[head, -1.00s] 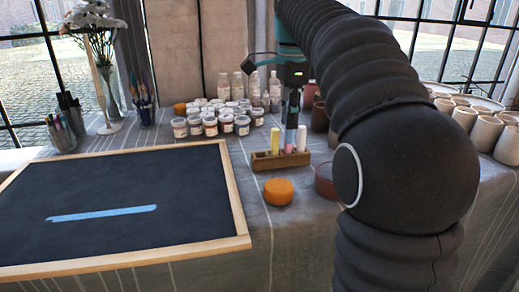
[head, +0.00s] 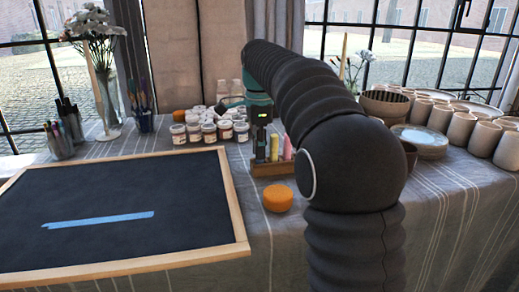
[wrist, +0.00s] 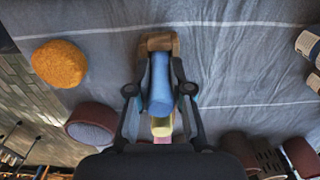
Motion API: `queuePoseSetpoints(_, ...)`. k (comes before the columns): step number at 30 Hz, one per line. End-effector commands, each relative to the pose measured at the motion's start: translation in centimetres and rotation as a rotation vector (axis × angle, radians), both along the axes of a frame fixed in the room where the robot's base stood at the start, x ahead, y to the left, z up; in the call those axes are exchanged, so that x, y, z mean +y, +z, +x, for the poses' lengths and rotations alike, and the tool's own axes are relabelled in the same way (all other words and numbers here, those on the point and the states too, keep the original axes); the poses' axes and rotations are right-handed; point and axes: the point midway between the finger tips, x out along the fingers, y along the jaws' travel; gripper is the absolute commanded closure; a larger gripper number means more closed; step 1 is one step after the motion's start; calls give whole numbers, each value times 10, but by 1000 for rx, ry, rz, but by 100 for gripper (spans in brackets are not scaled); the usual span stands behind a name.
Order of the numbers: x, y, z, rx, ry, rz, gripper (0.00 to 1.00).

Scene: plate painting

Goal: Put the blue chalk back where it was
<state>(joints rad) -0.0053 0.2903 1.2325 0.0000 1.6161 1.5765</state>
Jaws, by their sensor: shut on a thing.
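The blue chalk (wrist: 160,85) is upright between the two fingers of my gripper (wrist: 160,98), which is shut on it. In the head view my gripper (head: 261,155) points down over the left end of the wooden chalk holder (head: 275,169). The holder's end (wrist: 158,42) also shows around the blue chalk in the wrist view. The yellow chalk (head: 275,147) and pink chalk (head: 287,148) stand in the holder, right of my gripper. I cannot tell whether the blue chalk's lower end is inside its slot.
An orange sponge (head: 278,197) lies in front of the holder. The blackboard (head: 120,195) with a blue stroke lies at left. Paint jars (head: 205,132) stand behind. Bowls (head: 385,104), plates (head: 420,140) and cups (head: 460,128) fill the right side.

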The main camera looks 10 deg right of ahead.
Motion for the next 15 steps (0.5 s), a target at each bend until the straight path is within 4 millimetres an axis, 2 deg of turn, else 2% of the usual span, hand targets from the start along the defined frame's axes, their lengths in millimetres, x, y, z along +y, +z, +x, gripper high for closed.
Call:
queuePoseSetpoints(10, 0, -3, 0, 0, 0, 0, 100)
queuePoseSetpoints(11, 0, -3, 0, 0, 0, 0, 78)
queuePoseSetpoints(12, 0, -3, 0, 0, 0, 0, 68)
queuePoseSetpoints(14, 0, -3, 0, 0, 0, 0, 55)
queuePoseSetpoints(15, 0, -3, 0, 0, 0, 0, 55)
